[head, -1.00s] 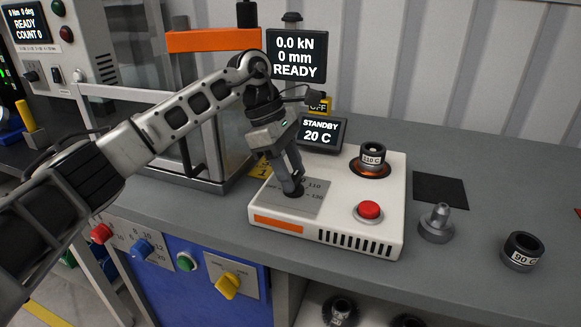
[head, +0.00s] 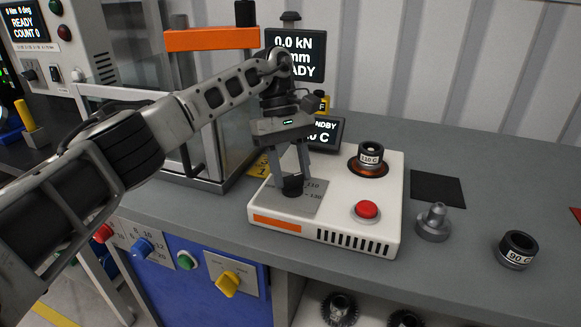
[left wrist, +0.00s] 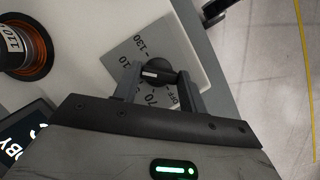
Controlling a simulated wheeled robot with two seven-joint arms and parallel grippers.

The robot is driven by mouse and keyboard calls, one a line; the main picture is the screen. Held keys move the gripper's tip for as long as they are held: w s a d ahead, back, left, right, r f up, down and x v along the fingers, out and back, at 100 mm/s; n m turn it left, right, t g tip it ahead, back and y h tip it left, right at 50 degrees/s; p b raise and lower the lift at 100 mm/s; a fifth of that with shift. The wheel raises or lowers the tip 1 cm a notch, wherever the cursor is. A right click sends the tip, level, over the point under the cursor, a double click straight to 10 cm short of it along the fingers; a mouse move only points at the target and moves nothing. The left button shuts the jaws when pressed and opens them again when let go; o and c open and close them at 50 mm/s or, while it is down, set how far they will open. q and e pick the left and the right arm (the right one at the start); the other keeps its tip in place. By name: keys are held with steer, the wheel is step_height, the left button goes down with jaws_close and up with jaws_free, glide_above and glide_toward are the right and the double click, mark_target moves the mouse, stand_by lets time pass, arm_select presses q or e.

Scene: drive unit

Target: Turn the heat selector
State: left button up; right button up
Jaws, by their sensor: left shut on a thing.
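The heat selector is a small black knob (head: 292,186) on a grey scale plate (head: 312,203) at the left of the white heater unit (head: 335,240). My left gripper (head: 291,180) points down onto the knob with a finger on each side and is shut on it. In the left wrist view the knob (left wrist: 158,72) shows between the fingertips, with a white pointer mark. The plate there carries 70, 110, 130 and OFF marks. The display (head: 326,133) reads STANDBY and is partly hidden by my gripper. My right gripper is not in view.
A 110 C ring (head: 370,156) sits on the heater's glowing seat. A red button (head: 366,211) is in front of it. A grey stepped part (head: 434,222) and a 90 C ring (head: 517,250) stand on the bench to the right. A press frame (head: 210,110) stands close behind my left arm.

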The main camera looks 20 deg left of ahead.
arm_select(q)
steer(key=shift+r, duration=0.1)
stand_by(0.5)
steer(key=o, duration=1)
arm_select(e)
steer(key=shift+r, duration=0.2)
